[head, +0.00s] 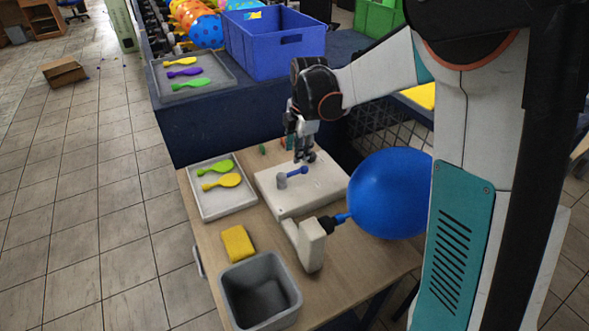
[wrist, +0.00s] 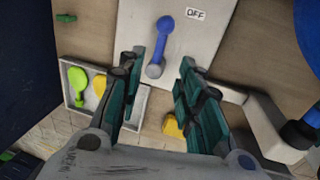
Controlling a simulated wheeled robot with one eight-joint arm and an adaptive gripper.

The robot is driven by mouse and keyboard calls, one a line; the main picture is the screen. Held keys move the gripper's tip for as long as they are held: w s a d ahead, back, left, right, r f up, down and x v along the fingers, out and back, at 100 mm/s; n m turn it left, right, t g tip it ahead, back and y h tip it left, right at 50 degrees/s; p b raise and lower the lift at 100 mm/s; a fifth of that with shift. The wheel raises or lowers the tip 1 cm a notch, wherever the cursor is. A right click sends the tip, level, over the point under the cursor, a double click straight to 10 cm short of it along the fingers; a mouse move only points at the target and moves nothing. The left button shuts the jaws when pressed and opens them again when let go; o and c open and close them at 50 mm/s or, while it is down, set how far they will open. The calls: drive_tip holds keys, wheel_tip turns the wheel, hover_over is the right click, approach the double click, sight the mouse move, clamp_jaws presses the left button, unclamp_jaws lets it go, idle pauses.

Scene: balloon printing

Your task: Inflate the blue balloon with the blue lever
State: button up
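The blue balloon (head: 390,193) is large and round, on the dark nozzle (head: 327,224) of the pump at the table's right side. The blue lever (head: 296,172) sits on the white pump box (head: 290,205), with a grey pivot at its left end. In the wrist view the lever (wrist: 164,38) lies ahead of the fingers, near an "OFF" label (wrist: 194,14). My gripper (head: 304,157) is above the box near the lever. Contact with the lever is not visible.
A white tray (head: 209,209) with yellow and green balloons, a yellow sponge (head: 237,243) and a grey bin (head: 246,273) stand on the table's left and front. Behind are a blue crate (head: 262,47) and a grey tray (head: 163,96) of balloons.

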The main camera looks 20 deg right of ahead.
sight(295, 172)
drive_tip(key=f, duration=0.3)
drive_tip(key=w+f+b, duration=0.1)
drive_tip(key=f, duration=0.2)
drive_tip(key=f+b, duration=0.1)
drive_tip(key=f, duration=0.2)
drive_tip(key=shift+w+a+f, duration=0.2)
drive_tip(key=shift+w, duration=0.2)
clamp_jaws()
